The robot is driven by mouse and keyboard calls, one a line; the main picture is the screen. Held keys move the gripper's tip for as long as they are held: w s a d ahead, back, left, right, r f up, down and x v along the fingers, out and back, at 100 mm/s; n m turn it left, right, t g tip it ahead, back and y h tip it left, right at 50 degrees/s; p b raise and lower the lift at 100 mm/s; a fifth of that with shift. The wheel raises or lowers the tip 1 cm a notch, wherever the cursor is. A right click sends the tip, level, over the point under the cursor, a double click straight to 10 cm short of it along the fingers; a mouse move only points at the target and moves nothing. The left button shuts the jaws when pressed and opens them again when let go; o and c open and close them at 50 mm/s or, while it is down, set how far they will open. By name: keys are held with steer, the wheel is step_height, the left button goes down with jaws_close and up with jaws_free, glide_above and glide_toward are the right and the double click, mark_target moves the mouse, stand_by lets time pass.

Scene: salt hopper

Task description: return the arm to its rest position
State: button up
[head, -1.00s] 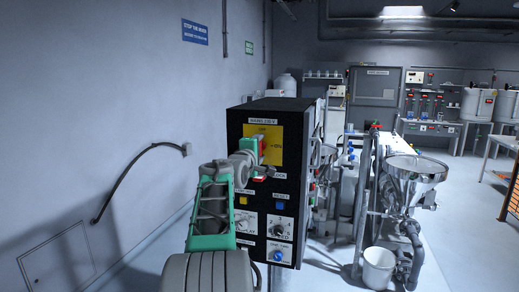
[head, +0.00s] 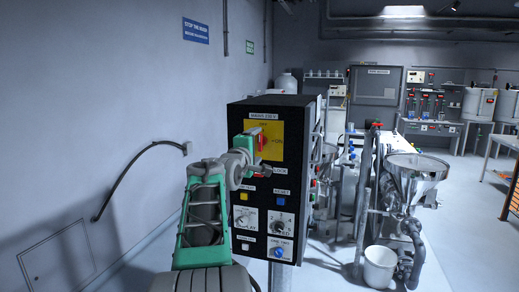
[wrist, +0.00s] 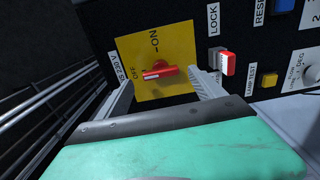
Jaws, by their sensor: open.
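My arm (head: 203,215) reaches up from the bottom centre of the head view to the front of a black control box. My gripper (wrist: 160,80) is open, its two pale fingers spread on either side of a red rotary handle (wrist: 158,72) on a yellow plate (wrist: 178,42). I cannot tell whether the fingers touch the handle. In the head view, the green gripper body (head: 243,146) is just left of the yellow plate (head: 270,142) and partly hides it; the fingertips are hard to make out there.
The black control box (head: 238,116) also carries a red lock tab (wrist: 229,63), buttons and knobs. A grey wall (head: 110,70) is at the left. A steel hopper (head: 415,168) and white bucket (head: 379,267) stand at the right. Open floor (head: 455,230) lies beyond them.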

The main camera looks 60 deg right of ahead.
steer(key=a, duration=0.3)
steer(key=shift+s+f, duration=0.1)
steer(key=shift+s, duration=0.15)
